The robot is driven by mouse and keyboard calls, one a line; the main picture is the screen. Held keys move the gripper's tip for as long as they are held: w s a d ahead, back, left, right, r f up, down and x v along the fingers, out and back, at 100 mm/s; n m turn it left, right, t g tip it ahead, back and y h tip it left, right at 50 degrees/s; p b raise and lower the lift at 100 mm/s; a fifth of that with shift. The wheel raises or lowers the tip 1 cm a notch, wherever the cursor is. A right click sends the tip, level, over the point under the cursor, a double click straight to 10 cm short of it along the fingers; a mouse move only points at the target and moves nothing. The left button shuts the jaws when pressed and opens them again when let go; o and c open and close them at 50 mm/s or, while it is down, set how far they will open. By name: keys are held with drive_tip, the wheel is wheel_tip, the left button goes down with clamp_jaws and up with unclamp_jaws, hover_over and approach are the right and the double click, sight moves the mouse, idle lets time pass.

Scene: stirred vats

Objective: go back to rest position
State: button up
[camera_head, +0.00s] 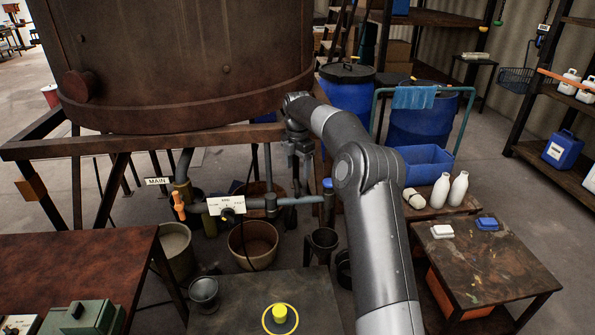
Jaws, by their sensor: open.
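My arm reaches forward from the bottom right of the middle toward the big rusty vat (180,60). My gripper (305,178) hangs at the arm's far end, pointing down, just below the vat's stand and close to the pipework. It is small and dark in this view, and its jaws are open. I see nothing held in it. The pipe (298,201) with a white label plate (226,206) runs just below and left of the gripper. A blue-capped pipe end (328,185) stands just right of it.
A dark table (240,305) with a yellow knob (279,311) is in front. A rusty table (80,265) stands left. A side table (500,265) at right bears small white and blue items. Buckets (253,243) stand under the pipes. Blue barrels (347,95) stand behind the arm.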

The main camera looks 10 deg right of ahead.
drive_tip(key=s+r+m+t+h, duration=0.1)
drive_tip(key=s+r+m, duration=0.4)
drive_tip(key=s+r, duration=0.5)
drive_tip(key=s+r+m+t, duration=0.2)
drive_tip(key=s+r+m, duration=0.45)
drive_tip(key=s, duration=0.55)
drive_tip(key=s+d+f+m+t, duration=0.1)
drive_tip(key=s+m, duration=0.5)
drive_tip(key=s, duration=0.8)
drive_tip(key=s+d+f+m+t+y, duration=0.1)
drive_tip(key=s+m, duration=0.6)
drive_tip(key=s, duration=0.7)
wheel_tip(320, 180, down, 3)
drive_tip(key=shift+s+d+r+t, duration=0.15)
drive_tip(key=shift+d+t, duration=0.15)
drive_tip(key=shift+d, duration=0.55)
drive_tip(key=shift+c, duration=0.6)
